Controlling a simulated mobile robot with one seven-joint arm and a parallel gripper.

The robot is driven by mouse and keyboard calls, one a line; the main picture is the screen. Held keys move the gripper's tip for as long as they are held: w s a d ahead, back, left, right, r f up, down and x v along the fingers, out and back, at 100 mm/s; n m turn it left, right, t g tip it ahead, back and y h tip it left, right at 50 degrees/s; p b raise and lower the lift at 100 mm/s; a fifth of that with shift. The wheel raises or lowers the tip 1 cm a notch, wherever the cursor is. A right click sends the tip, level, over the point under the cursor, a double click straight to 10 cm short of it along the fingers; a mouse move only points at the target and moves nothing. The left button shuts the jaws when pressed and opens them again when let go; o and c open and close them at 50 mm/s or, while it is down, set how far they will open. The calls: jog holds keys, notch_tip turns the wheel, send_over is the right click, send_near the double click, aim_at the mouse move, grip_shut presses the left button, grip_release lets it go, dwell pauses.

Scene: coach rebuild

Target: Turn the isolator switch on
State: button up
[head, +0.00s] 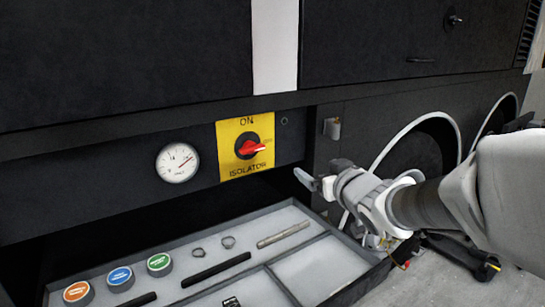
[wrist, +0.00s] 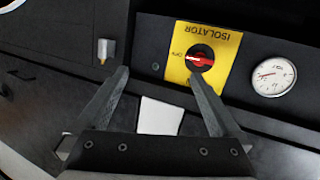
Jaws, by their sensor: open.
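The isolator switch is a red handle on a black round base (head: 250,147), set on a yellow plate (head: 231,133) marked ON at the top and ISOLATOR at the bottom. The handle points right, towards a small label that reads like OFF. My gripper (head: 312,182) is to the right of and below the plate, apart from it. In the wrist view the red handle (wrist: 199,59) appears upside down, beyond the fingertips. There my gripper (wrist: 161,76) has its two fingers spread wide with nothing between them.
A round gauge (head: 177,162) is left of the plate. A small metal fitting (head: 332,128) sticks out to its right. Below is an open drawer tray (head: 60,285) with coloured caps, rings and rods. A black-and-yellow tool (head: 460,255) lies on the floor at right.

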aim_at(255, 149)
jog(key=w+a+n+y, duration=0.1)
jog(key=w+a+y, duration=0.1)
jog(key=w+a, duration=0.3)
jog(key=w+a+f+y+b, duration=0.1)
jog(key=w+a+y, duration=0.1)
jog(key=w+a, duration=0.3)
jog(key=w+a+f+n+y, duration=0.1)
jog(key=w+a+y, duration=0.1)
jog(key=w+a, duration=0.3)
jog(key=shift+w+a+n, duration=0.3)
jog(key=shift+w, duration=0.3)
jog(key=shift+r, duration=0.1)
jog(key=c, duration=1)
jog(key=shift+b, duration=0.35)
